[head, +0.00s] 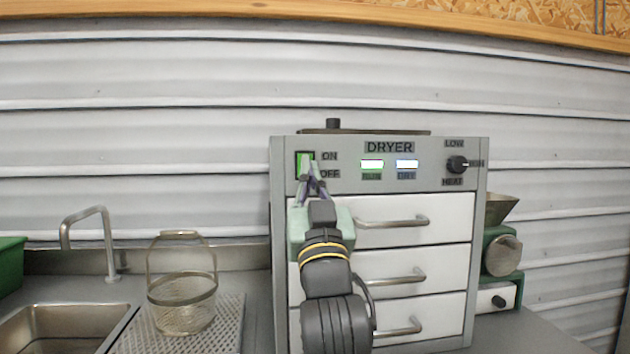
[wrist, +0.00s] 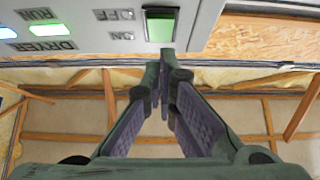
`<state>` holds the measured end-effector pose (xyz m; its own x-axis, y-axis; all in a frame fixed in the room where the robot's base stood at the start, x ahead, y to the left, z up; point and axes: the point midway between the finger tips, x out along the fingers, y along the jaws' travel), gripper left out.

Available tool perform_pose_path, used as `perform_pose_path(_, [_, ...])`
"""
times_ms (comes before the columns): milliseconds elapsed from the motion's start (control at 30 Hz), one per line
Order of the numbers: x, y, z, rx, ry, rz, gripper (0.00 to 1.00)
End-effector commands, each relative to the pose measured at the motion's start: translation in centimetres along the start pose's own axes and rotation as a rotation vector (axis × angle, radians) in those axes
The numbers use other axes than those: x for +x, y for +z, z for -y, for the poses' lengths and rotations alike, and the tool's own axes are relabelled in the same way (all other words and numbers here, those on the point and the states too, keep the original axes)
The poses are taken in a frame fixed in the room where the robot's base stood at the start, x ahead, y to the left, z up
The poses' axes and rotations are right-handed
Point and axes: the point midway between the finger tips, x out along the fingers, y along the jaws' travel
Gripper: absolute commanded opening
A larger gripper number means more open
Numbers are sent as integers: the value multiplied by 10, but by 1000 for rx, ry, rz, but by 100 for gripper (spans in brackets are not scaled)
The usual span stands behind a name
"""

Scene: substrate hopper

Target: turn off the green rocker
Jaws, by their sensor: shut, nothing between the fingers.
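The green rocker (head: 305,160) is a lit green switch in a dark frame at the upper left of the dryer's front panel, beside the ON and OFF labels. It also shows in the wrist view (wrist: 160,27) at the top middle. My gripper (head: 311,180) is shut and empty, its fingertips at the lower part of the rocker in the head view. The fingers hide a little of the rocker's lower end in the head view.
The dryer (head: 480,200) has a green light (head: 372,164), a blue-white light (head: 407,164), a heat knob (head: 457,164) and several drawers with bar handles below. A wire basket (head: 182,290) and a sink (head: 50,330) are at left. A green-bodied machine (head: 500,255) stands at right.

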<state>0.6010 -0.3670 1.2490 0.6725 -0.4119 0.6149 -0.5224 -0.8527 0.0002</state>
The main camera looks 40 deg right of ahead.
Motion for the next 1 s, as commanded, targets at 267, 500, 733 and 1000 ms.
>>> perform_pose_path(267, [14, 14, 0, 0, 0, -1, 0])
perform_pose_path(500, [14, 15, 0, 0, 0, -2, 0])
perform_pose_path(733, [17, 27, 0, 3, -1, -13, 0])
perform_pose_path(1000, [18, 24, 0, 0, 0, -12, 0])
